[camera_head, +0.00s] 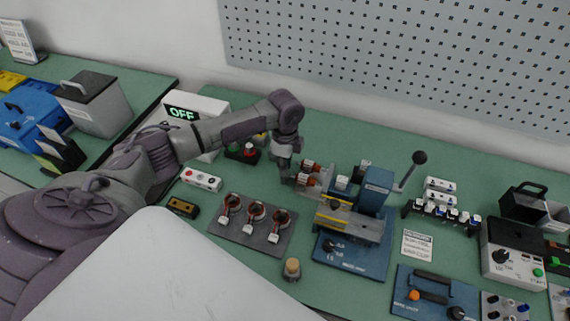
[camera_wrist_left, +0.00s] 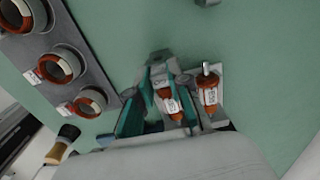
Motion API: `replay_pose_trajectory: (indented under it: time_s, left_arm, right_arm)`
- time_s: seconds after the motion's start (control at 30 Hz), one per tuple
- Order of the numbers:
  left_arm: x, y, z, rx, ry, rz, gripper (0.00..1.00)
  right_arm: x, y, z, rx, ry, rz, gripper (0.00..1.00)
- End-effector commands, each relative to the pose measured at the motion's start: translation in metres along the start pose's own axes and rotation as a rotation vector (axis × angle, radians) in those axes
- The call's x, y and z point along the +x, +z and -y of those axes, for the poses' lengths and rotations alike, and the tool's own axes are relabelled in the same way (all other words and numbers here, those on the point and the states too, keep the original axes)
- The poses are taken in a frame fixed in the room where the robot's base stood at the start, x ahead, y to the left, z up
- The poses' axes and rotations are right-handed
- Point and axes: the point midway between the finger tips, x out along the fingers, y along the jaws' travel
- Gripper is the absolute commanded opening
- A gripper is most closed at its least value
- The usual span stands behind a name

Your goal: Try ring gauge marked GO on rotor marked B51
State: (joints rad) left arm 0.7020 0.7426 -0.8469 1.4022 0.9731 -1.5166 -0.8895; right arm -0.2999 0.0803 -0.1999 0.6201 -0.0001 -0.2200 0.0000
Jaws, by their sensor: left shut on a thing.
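Two rotors with copper-orange windings and white tags lie side by side on a light cradle: the far rotor (camera_head: 309,165) and the near rotor (camera_head: 304,181). In the left wrist view one rotor (camera_wrist_left: 171,105) lies between my fingers' line and the other rotor (camera_wrist_left: 208,96) lies to its right. The tags are too small to read surely. My left gripper (camera_head: 284,174) is low at the rotors' left, shaft end. In the wrist view the gripper (camera_wrist_left: 157,95) is shut on a small greyish piece, apparently the ring gauge (camera_wrist_left: 158,74). Whether the shaft is inside it is hidden.
A grey plate (camera_head: 218,229) with several stators is in front of the gripper. A blue press (camera_head: 352,258) with a lever stands close to the rotors' right. A box reading OFF (camera_head: 188,102) is behind my arm. A cork-topped piece (camera_head: 292,268) stands in front.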

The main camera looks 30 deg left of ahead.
Motion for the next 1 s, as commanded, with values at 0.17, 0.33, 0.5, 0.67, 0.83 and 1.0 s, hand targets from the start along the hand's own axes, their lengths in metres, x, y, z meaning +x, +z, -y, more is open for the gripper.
replay_pose_trajectory:
  time_s: [0.17,0.33,0.5,0.67,0.83,1.0]
  left_arm:
    - [-0.0007,-0.0008,0.0001,0.0,0.0,0.0,0.0]
    - [-0.0009,-0.0021,0.0001,0.0,0.0,0.0,0.0]
    - [-0.0009,-0.0035,0.0001,-0.001,0.0,0.0,0.0]
    - [-0.0009,-0.005,0.0,0.0,0.0,0.0,0.0]
    - [-0.0005,-0.006,0.0001,0.0,0.0,0.0,0.0]
    - [-0.0003,-0.006,0.0001,0.0,0.0,0.0,0.0]
  right_arm:
    - [-0.0016,-0.0006,0.0019,0.001,-0.002,0.0,0.4]
    - [-0.0038,-0.0008,0.0021,0.001,-0.002,0.0,0.4]
    - [-0.0058,-0.0009,0.002,0.001,-0.002,0.0,0.4]
    - [-0.0077,-0.0011,0.0018,0.001,-0.002,0.0,0.4]
    - [-0.0086,-0.0011,0.0017,0.001,-0.002,0.0,0.4]
    - [-0.0083,-0.0011,0.0016,0.001,-0.002,0.0,0.4]
